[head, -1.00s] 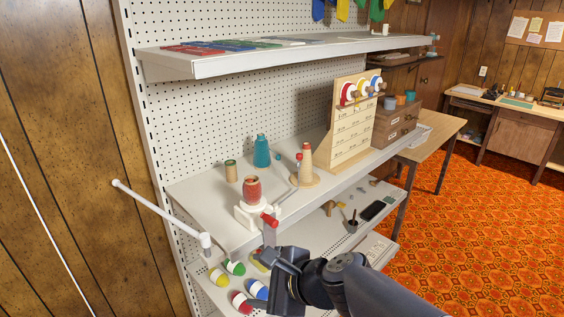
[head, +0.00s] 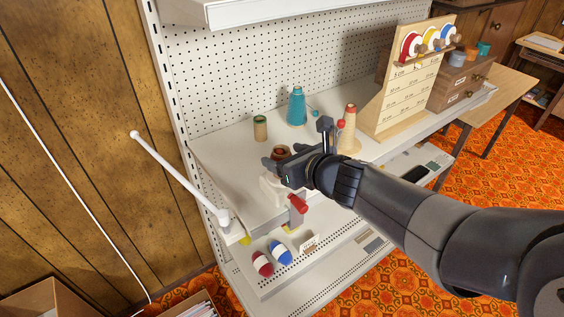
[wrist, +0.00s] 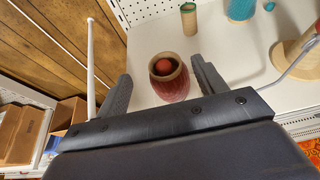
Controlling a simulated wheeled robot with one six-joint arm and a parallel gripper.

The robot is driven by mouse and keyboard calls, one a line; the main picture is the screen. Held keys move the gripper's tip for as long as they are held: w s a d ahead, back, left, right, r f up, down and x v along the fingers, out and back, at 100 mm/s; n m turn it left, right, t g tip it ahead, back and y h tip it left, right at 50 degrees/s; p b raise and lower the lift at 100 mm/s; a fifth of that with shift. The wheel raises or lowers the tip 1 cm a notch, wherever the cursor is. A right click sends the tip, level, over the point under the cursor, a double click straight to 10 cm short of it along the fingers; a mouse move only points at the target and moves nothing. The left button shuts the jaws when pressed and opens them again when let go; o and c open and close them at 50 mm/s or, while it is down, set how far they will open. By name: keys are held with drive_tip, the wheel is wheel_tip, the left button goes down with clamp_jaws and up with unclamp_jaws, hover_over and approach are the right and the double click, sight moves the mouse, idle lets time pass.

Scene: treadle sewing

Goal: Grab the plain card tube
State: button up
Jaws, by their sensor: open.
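The plain card tube (head: 260,128), a small brown cylinder with a greenish top edge, stands upright on the white shelf. It also shows at the top of the wrist view (wrist: 189,20), beyond my fingertips. My gripper (head: 298,148) is open and empty, nearer the shelf's front edge than the tube. In the wrist view, a red wound spool (wrist: 169,88) with a tan rim appears between the open fingers (wrist: 163,78); I cannot tell whether either finger touches it. In the head view my gripper partly hides this spool (head: 281,152) and its white stand.
A teal cone (head: 297,107) stands right of the tube. A tan cone (head: 350,130) on a round base and a wooden spool board (head: 410,85) stand farther right. A white rail (head: 178,175) juts out at left.

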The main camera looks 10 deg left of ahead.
sight(282, 153)
drive_tip(key=shift+d+x, duration=0.25)
drive_tip(key=shift+x, duration=2.4)
drive_tip(key=shift+w+f, duration=0.1)
drive_tip(key=shift+w, duration=0.05)
drive_tip(key=shift+c, duration=0.6)
drive_tip(key=c, duration=0.9)
